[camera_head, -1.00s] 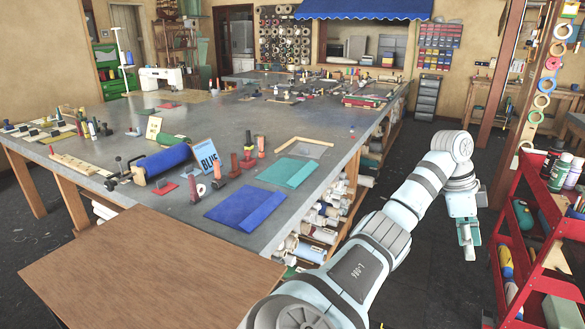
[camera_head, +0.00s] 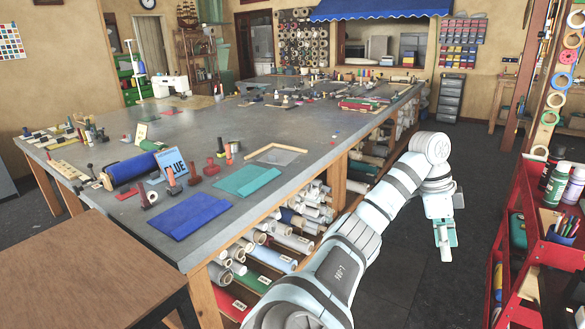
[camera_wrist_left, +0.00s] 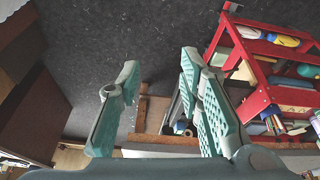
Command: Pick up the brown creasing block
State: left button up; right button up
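Several small brown and reddish upright tools stand on the big grey table near its front edge in the head view. One brown piece with a broad foot (camera_head: 211,167) stands behind the blue mat; I cannot tell for sure which is the creasing block. My left gripper (camera_head: 445,243) hangs pointing down over the dark floor, right of the table and well away from these tools. In the left wrist view its two teal fingers (camera_wrist_left: 160,68) are spread with nothing between them. My right gripper is not in view.
The grey table (camera_head: 290,120) has rolls on shelves under its right side. A blue mat (camera_head: 188,215) and a teal mat (camera_head: 245,182) lie near its edge. A brown wooden table (camera_head: 80,260) is front left. A red cart (camera_head: 515,200) stands right. Dark floor is clear between.

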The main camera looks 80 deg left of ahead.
aim_at(195, 179)
jog(key=u, duration=2.35)
jog(key=i, duration=2.55)
jog(key=u, duration=2.05)
jog(key=i, duration=0.4)
jog(key=z, duration=1.55)
